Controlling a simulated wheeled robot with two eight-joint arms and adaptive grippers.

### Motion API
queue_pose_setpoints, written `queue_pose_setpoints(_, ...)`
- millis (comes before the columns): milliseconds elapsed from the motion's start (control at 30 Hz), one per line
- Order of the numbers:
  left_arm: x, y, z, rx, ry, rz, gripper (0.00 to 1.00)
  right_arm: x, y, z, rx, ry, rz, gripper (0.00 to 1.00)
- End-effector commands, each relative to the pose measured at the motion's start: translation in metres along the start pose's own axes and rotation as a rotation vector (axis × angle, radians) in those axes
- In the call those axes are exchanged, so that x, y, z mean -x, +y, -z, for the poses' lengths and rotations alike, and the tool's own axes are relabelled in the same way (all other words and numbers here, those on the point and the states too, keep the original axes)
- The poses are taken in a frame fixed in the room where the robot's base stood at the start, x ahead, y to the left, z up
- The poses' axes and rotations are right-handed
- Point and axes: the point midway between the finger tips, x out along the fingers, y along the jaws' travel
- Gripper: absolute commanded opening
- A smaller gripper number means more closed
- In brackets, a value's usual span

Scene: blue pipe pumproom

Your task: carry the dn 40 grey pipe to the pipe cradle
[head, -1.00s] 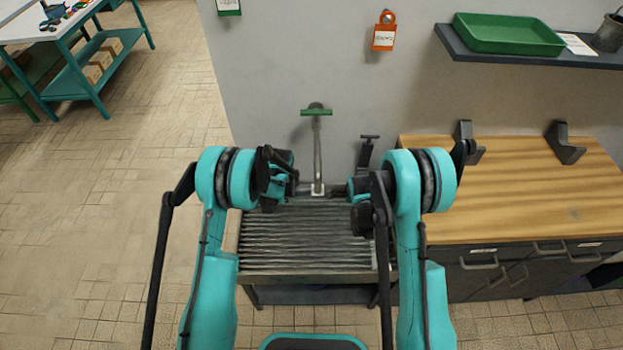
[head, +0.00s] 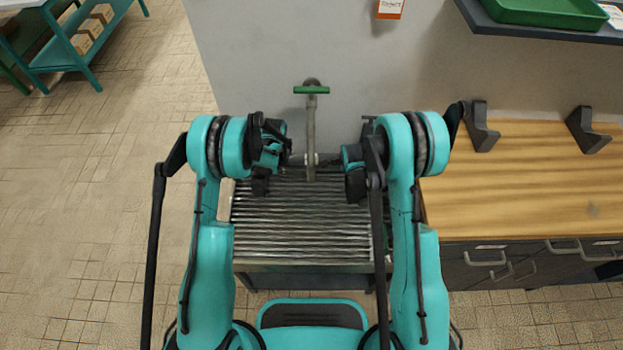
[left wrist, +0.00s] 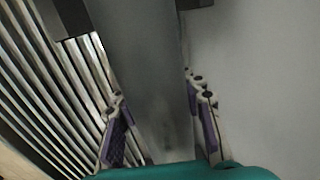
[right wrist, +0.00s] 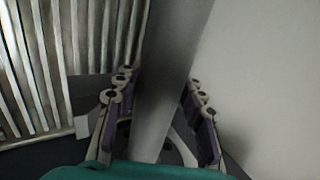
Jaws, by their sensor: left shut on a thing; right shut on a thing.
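The grey pipe shows as a smooth grey length between the fingers of my left gripper in the left wrist view (left wrist: 145,85) and of my right gripper in the right wrist view (right wrist: 165,75). Both grippers are shut on it. In the head view my left gripper (head: 278,157) and right gripper (head: 350,163) face each other above the far part of a ribbed grey rack; my arms hide much of the pipe there. Two dark angled brackets, which look like the pipe cradle (head: 481,132) (head: 587,136), stand apart on the wooden bench to the right, with nothing on them.
The ribbed rack (head: 300,235) lies below my grippers. An upright grey pipe with a green handle (head: 311,90) stands by the wall between them. Floor at left is open.

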Motion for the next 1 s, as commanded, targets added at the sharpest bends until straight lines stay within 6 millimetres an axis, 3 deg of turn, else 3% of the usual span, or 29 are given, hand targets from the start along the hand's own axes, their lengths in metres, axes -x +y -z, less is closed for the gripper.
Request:
queue_pose_setpoints(833, -0.044, 0.009, 0.001, 0.000, 0.001, 0.000, 0.00, -0.038, 0.025, -0.001, 0.000, -0.001, 0.001, 0.00)
queue_pose_setpoints(867, -0.045, 0.009, 0.001, 0.000, 0.001, 0.000, 0.30, -0.038, 0.025, -0.001, 0.000, -0.001, 0.000, 0.41)
queue_pose_setpoints(933, -0.042, 0.008, 0.001, 0.000, 0.001, 0.000, 0.48, -0.036, 0.024, -0.001, 0.000, -0.001, 0.000, 0.60)
queue_pose_setpoints(1000, -0.042, 0.008, 0.000, 0.000, 0.001, 0.000, 0.59, -0.035, 0.024, -0.001, 0.000, -0.001, 0.000, 0.60)
